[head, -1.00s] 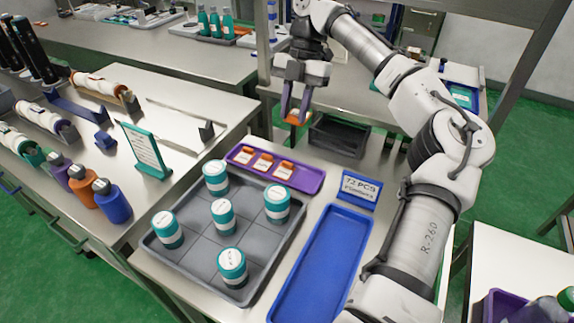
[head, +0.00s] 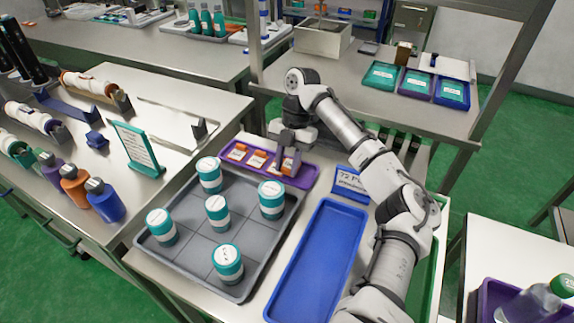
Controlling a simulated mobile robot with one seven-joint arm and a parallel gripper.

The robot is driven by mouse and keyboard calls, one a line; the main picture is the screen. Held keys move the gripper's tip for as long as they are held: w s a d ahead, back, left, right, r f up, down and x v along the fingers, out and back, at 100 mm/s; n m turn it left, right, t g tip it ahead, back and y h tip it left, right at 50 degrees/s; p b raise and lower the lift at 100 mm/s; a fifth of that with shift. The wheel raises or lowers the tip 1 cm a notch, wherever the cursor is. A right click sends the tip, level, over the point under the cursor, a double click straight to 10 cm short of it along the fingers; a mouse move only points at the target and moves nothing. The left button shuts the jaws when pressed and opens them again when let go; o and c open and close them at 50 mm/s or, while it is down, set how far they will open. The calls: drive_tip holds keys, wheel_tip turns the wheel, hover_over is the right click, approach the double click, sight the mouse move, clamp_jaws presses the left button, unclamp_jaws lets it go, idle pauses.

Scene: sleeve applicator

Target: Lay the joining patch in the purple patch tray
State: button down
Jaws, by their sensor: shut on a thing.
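The purple patch tray (head: 308,180) lies at the back of the near table. Orange-and-white joining patches, one at its left end (head: 237,152) and another beside it (head: 257,158), lie in a row in it. My gripper (head: 286,169) points down over the right part of the tray, shut on an orange joining patch (head: 288,168). The fingers partly hide this patch and the patch to its left. I cannot tell whether the held patch touches the tray floor.
A grey tray (head: 190,252) with several teal-lidded jars stands in front of the purple tray. A long blue tray (head: 314,262) lies to the right, empty. A blue sign (head: 350,184) stands behind it. A teal sign (head: 138,150) stands on the left table.

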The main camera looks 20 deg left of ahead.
drive_tip(key=shift+s+f, duration=0.1)
drive_tip(key=shift+f, duration=0.65)
drive_tip(key=c, duration=0.9)
unclamp_jaws()
drive_tip(key=shift+o, duration=0.5)
drive_tip(key=shift+r, duration=0.1)
drive_tip(key=a+v, duration=0.1)
drive_tip(key=v, duration=1.1)
drive_tip(key=shift+d, duration=0.4)
